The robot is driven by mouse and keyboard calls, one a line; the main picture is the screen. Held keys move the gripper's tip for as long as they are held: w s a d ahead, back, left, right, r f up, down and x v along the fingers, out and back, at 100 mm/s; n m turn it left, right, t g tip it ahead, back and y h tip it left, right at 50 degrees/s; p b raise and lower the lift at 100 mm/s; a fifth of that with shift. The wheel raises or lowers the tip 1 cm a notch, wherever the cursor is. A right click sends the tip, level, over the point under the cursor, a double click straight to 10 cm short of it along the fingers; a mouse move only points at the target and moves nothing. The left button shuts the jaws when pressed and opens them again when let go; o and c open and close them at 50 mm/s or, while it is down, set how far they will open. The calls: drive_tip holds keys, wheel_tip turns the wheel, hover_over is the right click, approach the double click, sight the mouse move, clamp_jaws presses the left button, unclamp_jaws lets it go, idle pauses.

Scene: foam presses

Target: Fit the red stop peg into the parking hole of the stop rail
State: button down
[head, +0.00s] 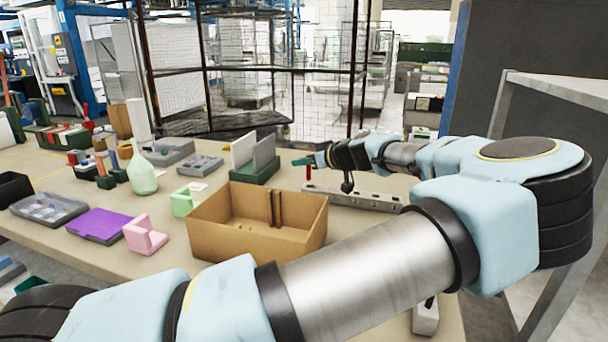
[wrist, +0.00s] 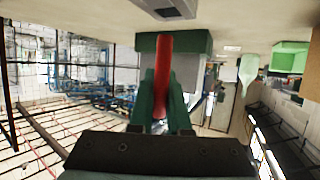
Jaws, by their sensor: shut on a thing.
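The red stop peg (head: 308,173) hangs upright below the green fingertips of my gripper (head: 304,161) in the head view. In the wrist view the red peg (wrist: 164,62) sits between the two green fingers, and my gripper (wrist: 162,98) is shut on it. The stop rail (head: 352,198) is a long light grey bar with dark holes along its top, lying on the table. The peg is by the rail's left end; its lower tip appears just above the rail, and I cannot tell whether they touch. The parking hole cannot be singled out.
A cardboard box (head: 225,238) stands in front of the rail, to the left. A green holder with upright grey panels (head: 255,172) stands just left of my gripper. Pink (head: 146,236) and mint (head: 182,202) blocks and a purple-topped tray (head: 98,223) lie further left.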

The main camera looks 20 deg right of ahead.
drive_tip(key=shift+s+a+f+p, duration=0.1)
drive_tip(key=shift+f+p, duration=0.35)
drive_tip(key=shift+f, duration=1.85)
drive_tip(key=c, duration=1.2)
unclamp_jaws()
drive_tip(key=o, duration=0.3)
drive_tip(key=shift+r, duration=0.1)
